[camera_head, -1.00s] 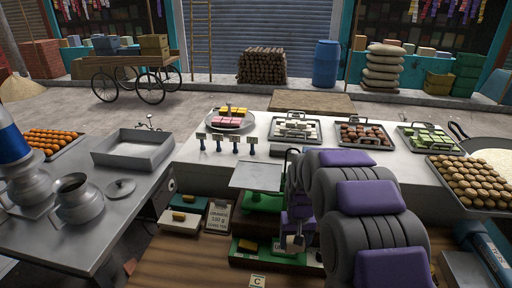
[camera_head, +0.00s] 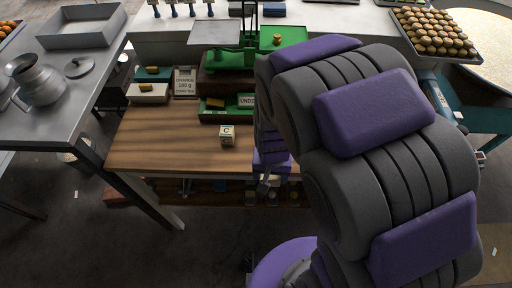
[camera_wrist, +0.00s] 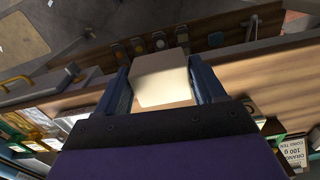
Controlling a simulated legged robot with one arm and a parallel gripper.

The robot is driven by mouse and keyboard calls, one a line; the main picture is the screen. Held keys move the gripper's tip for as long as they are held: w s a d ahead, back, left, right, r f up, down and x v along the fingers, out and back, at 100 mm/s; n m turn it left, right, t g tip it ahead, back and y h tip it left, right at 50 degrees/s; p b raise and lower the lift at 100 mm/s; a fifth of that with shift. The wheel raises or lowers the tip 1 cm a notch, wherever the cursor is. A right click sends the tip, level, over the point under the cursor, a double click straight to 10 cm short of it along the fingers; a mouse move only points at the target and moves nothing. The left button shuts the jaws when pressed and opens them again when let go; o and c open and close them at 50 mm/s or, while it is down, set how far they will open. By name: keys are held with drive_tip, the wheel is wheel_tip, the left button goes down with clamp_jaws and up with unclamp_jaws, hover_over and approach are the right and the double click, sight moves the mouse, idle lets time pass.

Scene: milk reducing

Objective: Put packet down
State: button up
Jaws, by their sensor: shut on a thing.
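A plain cream packet (camera_wrist: 162,82) sits between the two fingers of my gripper (camera_wrist: 160,88) in the wrist view, with a finger against each side. My gripper is shut on it. In the head view my gripper (camera_head: 267,184) is small and partly hidden by my arm, at the front edge of the wooden table (camera_head: 170,145). I cannot make out the packet there. Behind the packet in the wrist view is a shelf with several small round pieces.
A cube marked C (camera_head: 227,136) stands on the table. Behind it are a green tray (camera_head: 212,114) with an "UNDER" sign, a white tray (camera_head: 148,93), a card (camera_head: 185,81) and a green balance scale (camera_head: 232,60). Bare tabletop lies left of the cube.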

drive_tip(key=w+a, duration=0.1)
drive_tip(key=w, duration=0.3)
drive_tip(key=w+a+f+b, duration=0.1)
drive_tip(key=w, duration=0.4)
drive_tip(key=w+a+b, duration=0.1)
drive_tip(key=w, duration=0.4)
drive_tip(key=shift+w+a+f, duration=0.15)
drive_tip(key=shift+a+f, duration=0.05)
drive_tip(key=shift+f, duration=0.1)
drive_tip(key=shift+w+a, duration=0.2)
drive_tip(key=shift+w, duration=0.35)
wheel_tip(320, 180, down, 4)
drive_tip(key=shift+r+b, duration=0.2)
drive_tip(key=shift+b, duration=0.65)
drive_tip(key=o, duration=1.2)
drive_tip(key=shift+c, duration=0.2)
